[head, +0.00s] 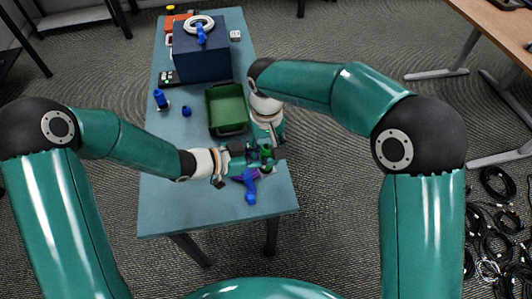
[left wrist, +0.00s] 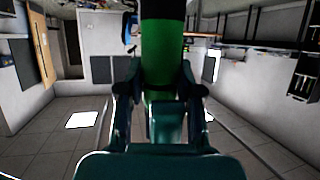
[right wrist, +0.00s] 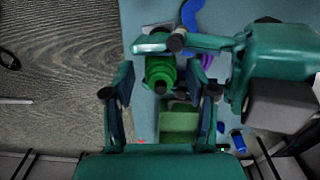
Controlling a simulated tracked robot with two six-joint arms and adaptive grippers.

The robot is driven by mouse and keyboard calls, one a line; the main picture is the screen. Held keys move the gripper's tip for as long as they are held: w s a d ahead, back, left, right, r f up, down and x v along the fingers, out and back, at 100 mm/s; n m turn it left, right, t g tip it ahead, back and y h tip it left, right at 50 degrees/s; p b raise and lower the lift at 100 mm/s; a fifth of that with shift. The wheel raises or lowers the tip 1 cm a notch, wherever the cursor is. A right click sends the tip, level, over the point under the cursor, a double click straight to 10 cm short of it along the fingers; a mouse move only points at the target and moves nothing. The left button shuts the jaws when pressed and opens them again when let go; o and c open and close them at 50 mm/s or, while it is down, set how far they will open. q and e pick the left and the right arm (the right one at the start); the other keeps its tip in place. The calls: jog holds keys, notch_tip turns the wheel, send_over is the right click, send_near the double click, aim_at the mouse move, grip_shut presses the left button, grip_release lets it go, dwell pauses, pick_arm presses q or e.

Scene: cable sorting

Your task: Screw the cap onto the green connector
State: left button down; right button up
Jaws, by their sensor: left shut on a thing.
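The green connector (left wrist: 163,70) is a green cylinder with a dark band at its far end, standing between the fingers of my left gripper (left wrist: 162,92), which is shut on it. In the head view this green piece (head: 266,152) is small and partly covered by the grippers, over the table's near right part. In the right wrist view a ridged green round part (right wrist: 160,74) shows end-on. My right gripper (right wrist: 163,92) is open, with that part between its fingers and gaps on both sides. I cannot tell whether the ridged part is the cap or the connector's own end.
A blue connector (head: 249,188) and a purple piece (head: 238,177) lie just below the grippers. A green bin (head: 212,128) stands mid-table, with a dark blue box (head: 190,68) behind. Blue pieces (head: 160,98) lie at the left. The table's near left is clear.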

jog(key=shift+r, duration=2.25)
jog(key=shift+c, duration=0.5)
jog(key=shift+r+n, duration=1.7)
jog(key=shift+r, duration=0.05)
jog(key=shift+f, duration=4.05)
jog(key=shift+c, duration=0.2)
